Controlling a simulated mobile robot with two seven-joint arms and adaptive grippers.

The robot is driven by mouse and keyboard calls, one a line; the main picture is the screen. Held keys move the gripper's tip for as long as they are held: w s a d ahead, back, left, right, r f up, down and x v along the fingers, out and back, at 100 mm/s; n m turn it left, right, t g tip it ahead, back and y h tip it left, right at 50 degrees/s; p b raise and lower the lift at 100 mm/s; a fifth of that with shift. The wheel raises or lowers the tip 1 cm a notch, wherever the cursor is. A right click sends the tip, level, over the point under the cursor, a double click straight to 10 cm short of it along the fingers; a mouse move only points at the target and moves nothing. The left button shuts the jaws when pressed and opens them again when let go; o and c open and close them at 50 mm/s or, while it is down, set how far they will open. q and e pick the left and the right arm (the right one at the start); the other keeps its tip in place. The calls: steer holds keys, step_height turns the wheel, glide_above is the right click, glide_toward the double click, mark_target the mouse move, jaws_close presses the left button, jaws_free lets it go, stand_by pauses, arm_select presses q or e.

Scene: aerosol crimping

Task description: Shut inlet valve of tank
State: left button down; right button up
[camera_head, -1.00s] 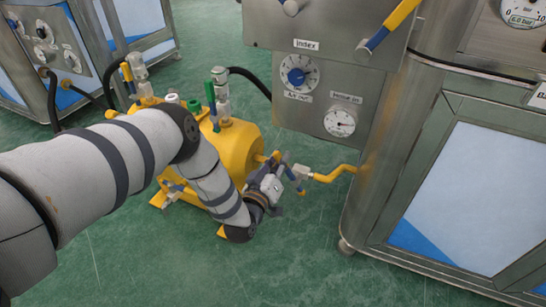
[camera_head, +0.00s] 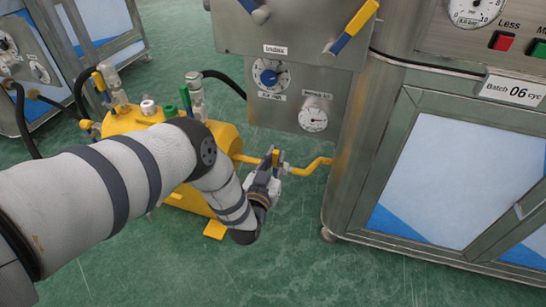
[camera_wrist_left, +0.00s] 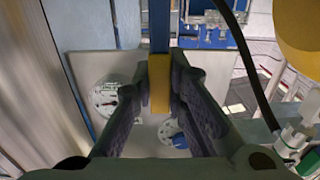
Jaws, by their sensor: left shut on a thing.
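The yellow tank (camera_head: 228,141) stands on the floor left of the steel machine. A yellow pipe (camera_head: 312,166) runs between the tank and the machine, with a metal valve body (camera_head: 287,170) in it. My left gripper (camera_head: 275,163) is at this valve. In the left wrist view, the fingers (camera_wrist_left: 158,90) are shut on a lever handle, whose yellow tip (camera_wrist_left: 159,85) lies between them and whose blue part (camera_wrist_left: 159,28) extends upward in the picture. The fingers and wrist partly hide the handle and valve in the head view. My right gripper is out of view.
The machine's steel panel with a blue knob (camera_head: 268,77) and a round gauge (camera_head: 313,119) hangs above the pipe. Another blue-yellow lever (camera_head: 354,27) is higher up. The steel cabinet (camera_head: 398,170) stands right. Green floor in front is clear.

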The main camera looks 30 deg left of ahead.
arm_select(q)
steer(key=shift+d, duration=0.1)
stand_by(0.3)
steer(key=c, duration=1.6)
jaws_free()
steer(key=v, duration=1.2)
steer(key=shift+f, duration=0.1)
